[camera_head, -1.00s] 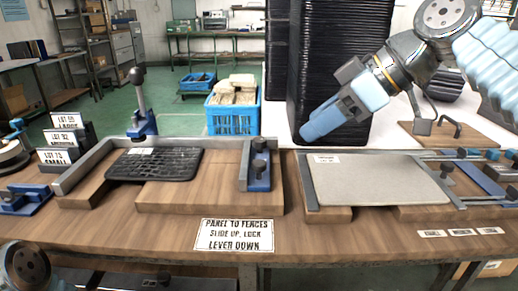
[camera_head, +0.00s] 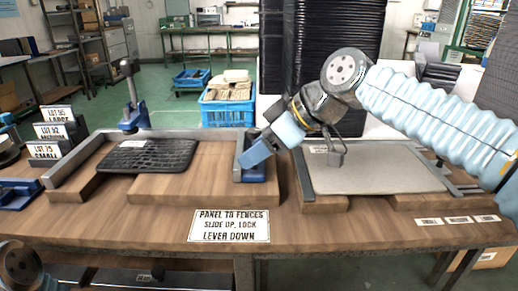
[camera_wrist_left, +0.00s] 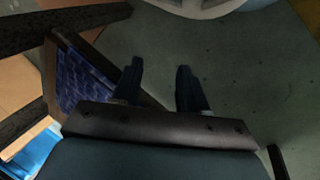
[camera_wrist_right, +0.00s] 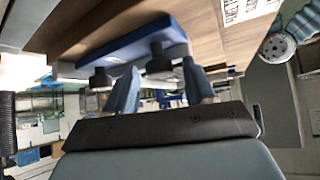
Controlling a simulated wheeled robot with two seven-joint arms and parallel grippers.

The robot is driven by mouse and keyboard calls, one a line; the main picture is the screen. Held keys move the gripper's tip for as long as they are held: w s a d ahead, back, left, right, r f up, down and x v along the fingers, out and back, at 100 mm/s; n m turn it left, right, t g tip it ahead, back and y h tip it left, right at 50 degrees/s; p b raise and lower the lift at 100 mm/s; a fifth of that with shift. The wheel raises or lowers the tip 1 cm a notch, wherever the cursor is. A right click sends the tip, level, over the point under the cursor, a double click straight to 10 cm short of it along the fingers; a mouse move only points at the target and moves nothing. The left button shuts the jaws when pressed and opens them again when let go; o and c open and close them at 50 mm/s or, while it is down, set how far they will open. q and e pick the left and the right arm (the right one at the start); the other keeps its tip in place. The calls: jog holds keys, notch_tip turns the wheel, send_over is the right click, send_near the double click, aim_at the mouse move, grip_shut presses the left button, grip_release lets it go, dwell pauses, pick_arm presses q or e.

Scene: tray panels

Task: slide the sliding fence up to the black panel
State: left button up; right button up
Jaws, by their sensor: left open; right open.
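The black panel (camera_head: 150,156) lies flat on the left wooden fixture, near its grey corner fence. The sliding fence (camera_head: 239,152), a grey bar with a blue block, stands to the panel's right with bare wood between them. My right gripper (camera_head: 252,158) is open at the sliding fence and hides much of it. The right wrist view shows the blue block (camera_wrist_right: 150,42) and its black knobs just beyond the open fingers (camera_wrist_right: 160,88); contact is unclear. My left gripper (camera_wrist_left: 158,88) is open and empty over the floor.
A second fixture with a grey panel (camera_head: 375,178) is at the right. A sign (camera_head: 229,225) lies in front. Tall black stacks (camera_head: 335,60) stand behind.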

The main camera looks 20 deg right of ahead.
grip_shut()
dwell(0.3)
jog(key=w+a+p, duration=0.1)
jog(key=a, duration=0.3)
jog(key=w+a+p, duration=0.1)
jog(key=a, duration=0.4)
jog(key=w+a+p, duration=0.2)
jog(key=a, duration=0.3)
pick_arm(q)
jog(key=r, duration=0.1)
jog(key=d+r, duration=0.1)
jog(key=r, duration=0.2)
jog(key=shift+s+d, duration=0.2)
jog(key=shift+s, duration=0.05)
pick_arm(e)
grip_release()
